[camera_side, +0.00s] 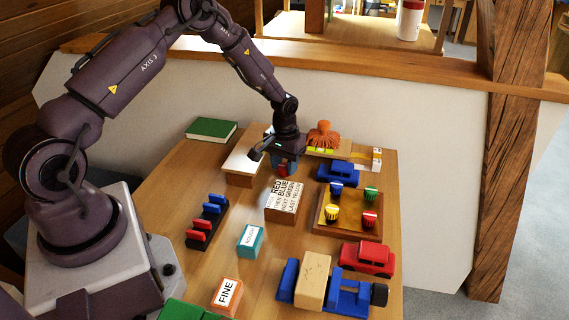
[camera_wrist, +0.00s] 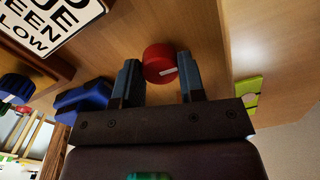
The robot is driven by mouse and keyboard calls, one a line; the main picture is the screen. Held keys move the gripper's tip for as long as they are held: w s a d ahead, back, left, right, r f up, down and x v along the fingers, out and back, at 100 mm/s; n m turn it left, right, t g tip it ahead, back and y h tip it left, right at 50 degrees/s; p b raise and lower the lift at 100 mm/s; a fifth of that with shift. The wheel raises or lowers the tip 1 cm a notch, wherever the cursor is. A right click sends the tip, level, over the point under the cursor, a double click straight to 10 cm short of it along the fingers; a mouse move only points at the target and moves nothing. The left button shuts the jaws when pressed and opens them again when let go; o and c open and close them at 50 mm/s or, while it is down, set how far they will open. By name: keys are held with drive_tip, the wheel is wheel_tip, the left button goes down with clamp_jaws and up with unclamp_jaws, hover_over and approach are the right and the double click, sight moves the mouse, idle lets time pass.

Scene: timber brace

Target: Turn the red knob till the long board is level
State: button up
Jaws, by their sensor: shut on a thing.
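The red knob (camera_wrist: 160,62), a short round cylinder with a white mark, sits between the fingertips of my gripper (camera_wrist: 158,78) in the wrist view. My gripper is shut on it, one finger at each side. In the side view my gripper (camera_side: 283,169) points down and covers most of the knob. A pale board (camera_side: 243,159) lies behind and left of my gripper, which hides part of it. A yellow-green piece (camera_side: 321,150) lies to its right; it also shows in the wrist view (camera_wrist: 247,93). I cannot tell whether the board is level.
A wooden block with a printed sign (camera_side: 284,197) stands just in front of my gripper. Red and blue levers (camera_side: 206,222) stand left.

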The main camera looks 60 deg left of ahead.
sight(284, 166)
drive_tip(key=m, duration=1.2)
drive_tip(key=shift+r, duration=0.1)
drive_tip(key=shift+m, duration=0.4)
drive_tip(key=o, duration=0.9)
drive_tip(key=shift+o, duration=0.2)
wheel_tip(284, 166, up, 13)
